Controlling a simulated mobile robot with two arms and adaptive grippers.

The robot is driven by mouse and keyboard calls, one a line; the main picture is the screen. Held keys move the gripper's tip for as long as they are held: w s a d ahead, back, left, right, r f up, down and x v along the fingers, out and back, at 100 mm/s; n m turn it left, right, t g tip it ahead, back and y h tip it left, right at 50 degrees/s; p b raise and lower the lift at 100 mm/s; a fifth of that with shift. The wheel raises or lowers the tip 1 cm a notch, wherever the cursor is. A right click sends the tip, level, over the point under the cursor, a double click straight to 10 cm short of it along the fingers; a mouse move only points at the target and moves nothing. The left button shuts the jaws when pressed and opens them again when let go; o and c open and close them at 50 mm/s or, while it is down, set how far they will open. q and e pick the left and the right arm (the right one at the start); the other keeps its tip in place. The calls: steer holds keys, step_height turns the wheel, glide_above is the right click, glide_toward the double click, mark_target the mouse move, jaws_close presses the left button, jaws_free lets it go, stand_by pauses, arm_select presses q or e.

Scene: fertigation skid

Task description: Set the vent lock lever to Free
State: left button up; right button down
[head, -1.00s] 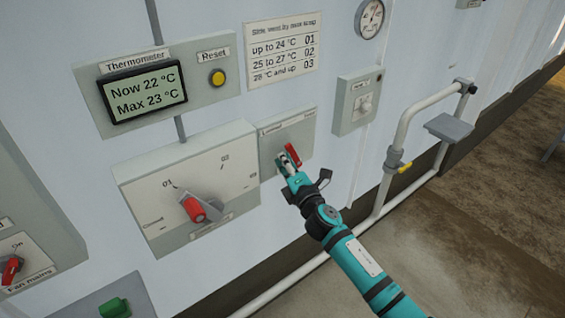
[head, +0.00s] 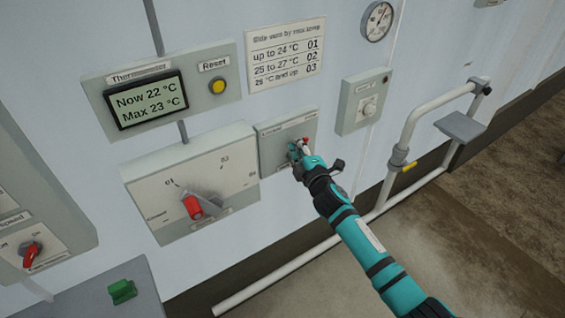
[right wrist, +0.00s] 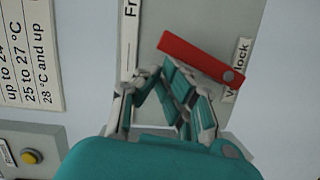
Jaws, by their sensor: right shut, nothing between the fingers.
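The vent lock plate (head: 272,150) is on the wall right of the large dial box. Its red lever (right wrist: 200,57) shows in the right wrist view, with its pivot by the "Vent lock" label (right wrist: 236,68). The lever slants from there toward the side of the partly cut-off "Free" label (right wrist: 130,20). In the head view only a bit of red (head: 305,142) shows past my right gripper (head: 295,150). My left gripper is out of view.
Left of the plate is the dial box (head: 155,205) with a red-tipped pointer near 01. Above are the thermometer panel (head: 220,60) and side vent notice (head: 286,52). To the right are a small knob box (head: 350,118) and a white pipe (head: 400,140) with a grey bracket.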

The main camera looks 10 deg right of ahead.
steer(key=shift+w+d, duration=0.1)
steer(key=shift+d, duration=0.1)
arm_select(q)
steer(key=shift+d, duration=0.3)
arm_select(e)
steer(key=shift+w+d, duration=0.1)
steer(key=shift+d, duration=0.35)
